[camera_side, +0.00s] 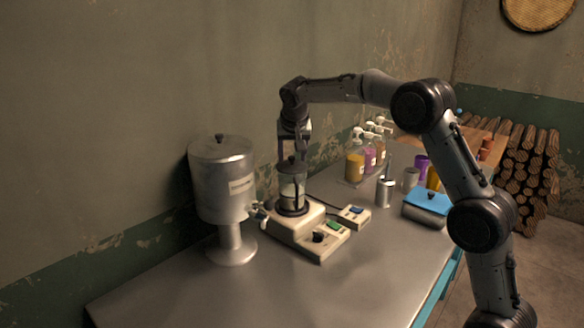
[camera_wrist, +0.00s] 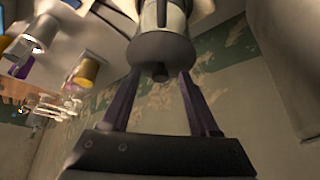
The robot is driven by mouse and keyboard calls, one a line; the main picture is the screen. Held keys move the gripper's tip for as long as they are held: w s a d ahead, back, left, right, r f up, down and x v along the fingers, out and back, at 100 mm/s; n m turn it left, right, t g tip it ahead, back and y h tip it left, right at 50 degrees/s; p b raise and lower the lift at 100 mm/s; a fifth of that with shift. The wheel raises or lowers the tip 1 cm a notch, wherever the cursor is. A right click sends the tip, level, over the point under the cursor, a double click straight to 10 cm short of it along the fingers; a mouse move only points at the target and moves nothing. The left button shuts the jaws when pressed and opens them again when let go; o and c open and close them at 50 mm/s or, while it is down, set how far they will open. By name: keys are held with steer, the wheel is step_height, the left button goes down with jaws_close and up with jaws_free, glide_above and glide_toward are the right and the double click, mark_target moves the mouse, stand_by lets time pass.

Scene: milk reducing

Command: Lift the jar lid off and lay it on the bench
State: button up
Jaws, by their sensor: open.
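The jar (camera_side: 292,190) stands upright on a beige appliance base, with pale contents showing through its wall. Its dark grey lid (camera_wrist: 158,47) sits on top, with a small knob (camera_wrist: 160,72) in its middle. In the side view the lid (camera_side: 291,165) is small and dark under my gripper (camera_side: 292,153). My gripper points down over the jar. In the wrist view my gripper (camera_wrist: 160,78) is open, with one finger on each side of the knob and the tips near the lid. I cannot tell whether they touch it.
A large metal dispenser (camera_side: 222,180) stands left of the jar. The beige base (camera_side: 310,235) carries a knob and green button; a small blue-buttoned box (camera_side: 354,215) is beside it. Pump bottles (camera_side: 355,165), a metal shaker (camera_side: 384,192) and a blue-topped box (camera_side: 428,202) stand right. The bench (camera_side: 350,285) is bare in front.

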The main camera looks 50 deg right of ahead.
steer(key=shift+c, duration=0.4)
jaws_close()
steer(key=shift+r, duration=0.1)
